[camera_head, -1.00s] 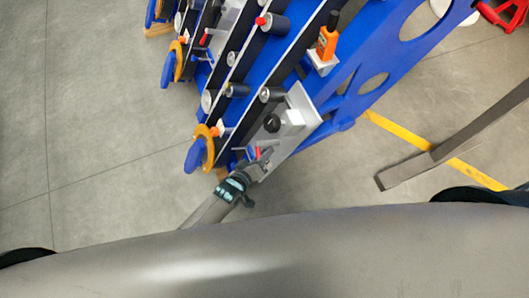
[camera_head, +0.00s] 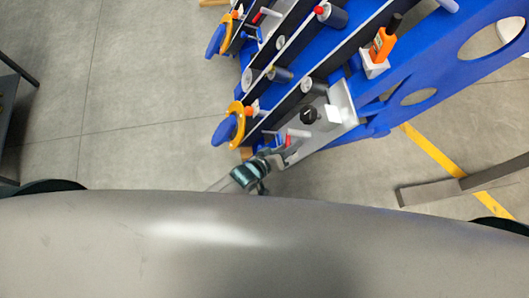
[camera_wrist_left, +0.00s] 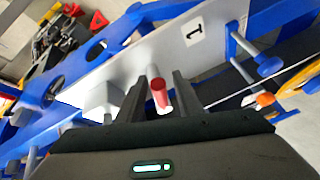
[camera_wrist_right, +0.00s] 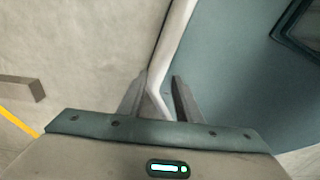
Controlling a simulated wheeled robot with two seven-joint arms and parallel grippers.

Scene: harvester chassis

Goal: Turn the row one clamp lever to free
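The row one clamp lever shows a red, tube-like handle (camera_wrist_left: 160,94) in the left wrist view, on a grey plate marked 1 (camera_wrist_left: 160,55). In the head view the red lever (camera_head: 289,139) is at the near end of the chassis. My left gripper (camera_wrist_left: 158,85) is open, with one finger on each side of the red handle in that view. I cannot tell whether they touch it. In the head view the left gripper (camera_head: 279,158) is just below the lever. My right gripper (camera_wrist_right: 157,85) is open and empty, and is out of the head view.
A grey beam (camera_head: 430,190) lies on the floor at right.

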